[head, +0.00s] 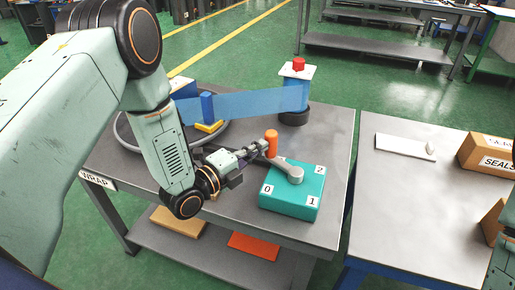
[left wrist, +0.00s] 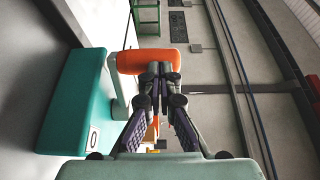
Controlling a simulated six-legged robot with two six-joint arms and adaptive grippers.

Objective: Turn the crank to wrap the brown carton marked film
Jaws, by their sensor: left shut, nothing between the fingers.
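The teal crank box (head: 292,190) stands on the wrapping table, with number labels 0, 1 and 2 on its top. Its grey crank arm (head: 291,170) carries an upright orange handle (head: 271,143). My left gripper (head: 263,148) is shut and empty, its fingertips at the handle, touching or nearly so. In the left wrist view the closed fingers (left wrist: 160,72) overlap the orange handle (left wrist: 147,60) beside the teal box (left wrist: 75,100). Blue film (head: 245,103) stretches from the roll post (head: 295,93) to the turntable (head: 127,135). I cannot make out a carton marked film; my left arm hides part of the turntable.
A blue block (head: 207,107) and a yellow piece (head: 209,127) are at the turntable. On the right table (head: 420,190) are a white plate (head: 405,148) and a brown carton marked SEALS (head: 488,153). The lower shelf holds flat brown and orange pieces. A gap separates the tables.

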